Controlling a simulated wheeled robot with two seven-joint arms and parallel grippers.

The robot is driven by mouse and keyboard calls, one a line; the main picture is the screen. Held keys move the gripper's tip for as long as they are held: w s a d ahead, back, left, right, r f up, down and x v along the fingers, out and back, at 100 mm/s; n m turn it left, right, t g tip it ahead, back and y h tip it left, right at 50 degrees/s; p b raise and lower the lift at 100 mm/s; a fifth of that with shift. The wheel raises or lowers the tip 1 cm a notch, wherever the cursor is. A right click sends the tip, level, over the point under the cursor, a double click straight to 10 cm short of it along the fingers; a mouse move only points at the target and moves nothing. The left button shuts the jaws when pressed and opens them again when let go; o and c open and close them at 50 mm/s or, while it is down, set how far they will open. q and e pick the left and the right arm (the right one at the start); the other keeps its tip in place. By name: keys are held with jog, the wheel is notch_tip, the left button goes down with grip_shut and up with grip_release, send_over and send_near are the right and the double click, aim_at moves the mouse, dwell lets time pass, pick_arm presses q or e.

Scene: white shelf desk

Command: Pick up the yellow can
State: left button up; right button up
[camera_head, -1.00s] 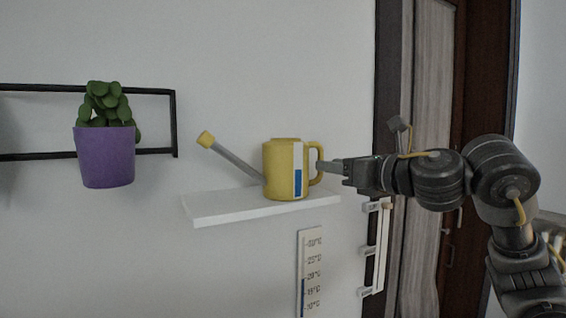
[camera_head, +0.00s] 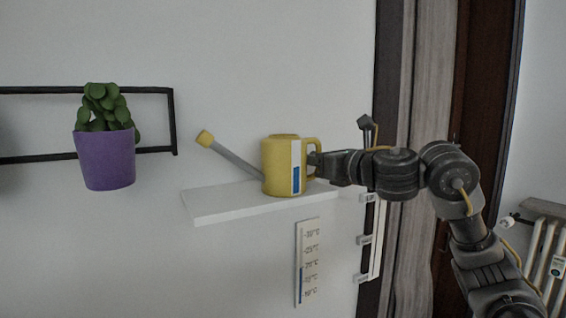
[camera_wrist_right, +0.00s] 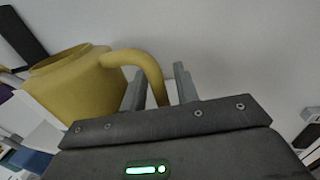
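The yellow can (camera_head: 277,165) is a watering can with a long grey spout, a yellow spout tip and a blue-and-white label. It stands upright on a white shelf (camera_head: 215,204), its handle toward the right. My right gripper (camera_head: 318,163) is at the handle. In the right wrist view the can's body (camera_wrist_right: 78,85) is at the left. There the handle (camera_wrist_right: 148,68) runs down between the two separated fingers of my right gripper (camera_wrist_right: 162,86). The fingers are open around the handle; contact is not clear. My left gripper is in no view.
A purple pot (camera_head: 106,158) with a green plant hangs at the left by a black wall frame (camera_head: 157,90). A thermometer plate (camera_head: 308,262) is below the shelf. A rack (camera_head: 371,240) and a curtain (camera_head: 417,230) are at the right. The wall above the can is clear.

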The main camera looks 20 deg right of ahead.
jog(key=shift+w+f, duration=0.1)
jog(key=shift+w, duration=0.05)
grip_shut()
jog(key=shift+r, duration=0.25)
notch_tip(320, 180, up, 10)
jog(key=b, duration=0.2)
jog(key=shift+f, duration=0.15)
dwell(0.3)
